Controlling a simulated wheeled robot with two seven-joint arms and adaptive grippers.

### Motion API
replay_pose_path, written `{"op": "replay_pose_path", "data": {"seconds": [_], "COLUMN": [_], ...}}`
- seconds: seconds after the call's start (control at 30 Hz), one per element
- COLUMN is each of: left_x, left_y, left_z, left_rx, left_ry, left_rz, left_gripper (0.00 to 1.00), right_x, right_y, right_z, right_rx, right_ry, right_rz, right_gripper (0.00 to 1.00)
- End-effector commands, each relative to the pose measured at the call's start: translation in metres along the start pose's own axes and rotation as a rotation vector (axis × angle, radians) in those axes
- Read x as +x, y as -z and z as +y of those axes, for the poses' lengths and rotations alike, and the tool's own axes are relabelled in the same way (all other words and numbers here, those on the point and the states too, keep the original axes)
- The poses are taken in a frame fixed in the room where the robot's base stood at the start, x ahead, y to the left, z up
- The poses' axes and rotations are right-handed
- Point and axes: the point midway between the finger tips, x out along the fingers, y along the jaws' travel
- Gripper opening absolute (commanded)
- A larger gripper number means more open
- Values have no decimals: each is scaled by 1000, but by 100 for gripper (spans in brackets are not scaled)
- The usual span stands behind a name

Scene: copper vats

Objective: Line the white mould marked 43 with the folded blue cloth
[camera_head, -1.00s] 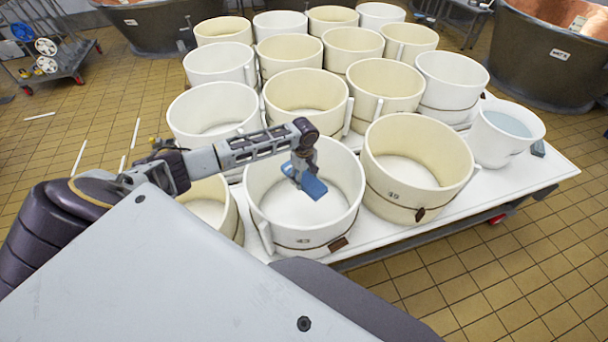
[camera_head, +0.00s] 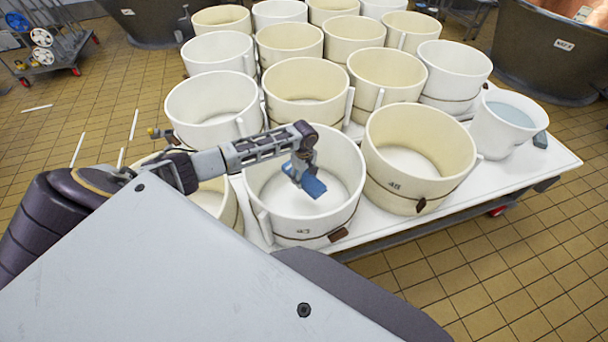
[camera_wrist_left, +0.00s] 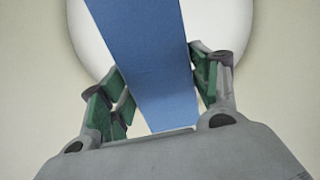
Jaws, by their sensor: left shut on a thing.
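The white mould marked 43 (camera_head: 290,229) stands at the near edge of the white table, open at the top. Its inside also shows in the left wrist view (camera_wrist_left: 240,25). My left gripper (camera_head: 302,176) points down into its mouth and is shut on the folded blue cloth (camera_head: 313,188). In the left wrist view the cloth (camera_wrist_left: 150,65) runs as a flat strip between the green-padded fingers (camera_wrist_left: 155,90). Whether the cloth touches the mould's floor or wall I cannot tell. My right gripper is not in view.
A cream mould marked 45 (camera_head: 395,185) stands close on the right, with several other moulds packed behind. A white bucket of pale liquid (camera_head: 508,115) stands at the table's right end. The table's front strip (camera_head: 400,225) is bare.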

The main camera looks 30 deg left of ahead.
Motion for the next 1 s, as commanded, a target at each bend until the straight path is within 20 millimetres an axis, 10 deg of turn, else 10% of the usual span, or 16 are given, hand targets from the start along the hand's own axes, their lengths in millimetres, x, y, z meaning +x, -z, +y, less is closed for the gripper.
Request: {"op": "replay_pose_path", "data": {"seconds": [1.0], "left_x": [62], "left_y": [-1], "left_z": [0], "left_rx": [-1], "left_ry": [0], "left_rz": [-1], "left_gripper": [32], "right_x": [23], "right_y": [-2], "right_z": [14], "right_rx": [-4], "right_ry": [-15], "right_rz": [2], "right_gripper": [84]}}
